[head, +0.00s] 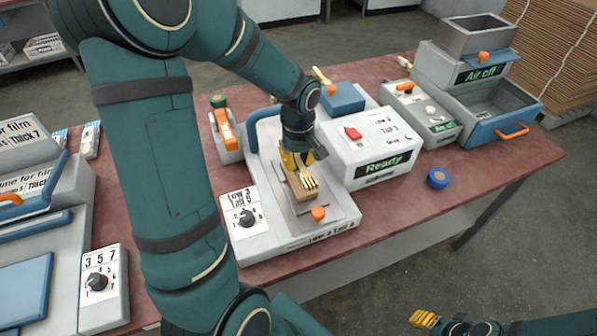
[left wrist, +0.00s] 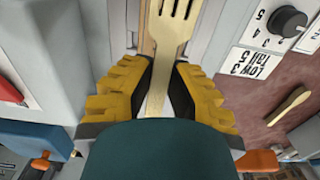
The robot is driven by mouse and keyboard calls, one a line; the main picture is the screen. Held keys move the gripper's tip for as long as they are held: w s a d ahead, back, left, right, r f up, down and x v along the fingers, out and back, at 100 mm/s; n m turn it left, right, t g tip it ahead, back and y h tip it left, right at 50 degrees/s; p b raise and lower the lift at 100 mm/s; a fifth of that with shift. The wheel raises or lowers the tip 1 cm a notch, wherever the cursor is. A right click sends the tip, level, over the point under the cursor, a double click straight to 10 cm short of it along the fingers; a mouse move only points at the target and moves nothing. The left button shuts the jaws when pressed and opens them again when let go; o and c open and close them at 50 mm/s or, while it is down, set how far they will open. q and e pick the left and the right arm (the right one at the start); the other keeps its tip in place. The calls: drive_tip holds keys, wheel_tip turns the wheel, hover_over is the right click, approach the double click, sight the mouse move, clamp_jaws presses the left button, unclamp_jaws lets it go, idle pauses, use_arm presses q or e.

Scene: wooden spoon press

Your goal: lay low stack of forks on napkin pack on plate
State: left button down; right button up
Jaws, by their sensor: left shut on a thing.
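My left gripper (head: 297,163) is shut on the low stack of forks, whose pale wooden top fork (head: 309,183) points its tines toward the front of the press. The fork (left wrist: 172,40) lies between the yellow fingers in the left wrist view. The stack is over the grey metal plate (head: 333,207) of the press. A brown block-like edge (head: 307,197) shows under the tines; I cannot tell whether it is the napkin pack or lower forks, nor whether they touch. My right gripper (head: 425,319) is at the bottom right, away from the table, its opening unclear.
The press has a dial (head: 246,217) at left and an orange knob (head: 318,213) in front. A white "Ready" box (head: 375,150) stands close on the right. A blue round object (head: 437,179) sits on the red table (head: 480,185), whose right front is mostly clear.

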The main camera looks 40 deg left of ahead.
sight(298, 177)
use_arm(q)
drive_tip(key=shift+f+b, duration=0.45)
drive_tip(key=shift+f, duration=1.45)
drive_tip(key=shift+f, duration=0.1)
drive_tip(key=c, duration=1)
unclamp_jaws()
drive_tip(key=shift+c, duration=0.2)
drive_tip(key=shift+r, duration=0.4)
wheel_tip(298, 177, up, 12)
drive_tip(key=p, duration=0.3)
drive_tip(key=shift+f, duration=0.25)
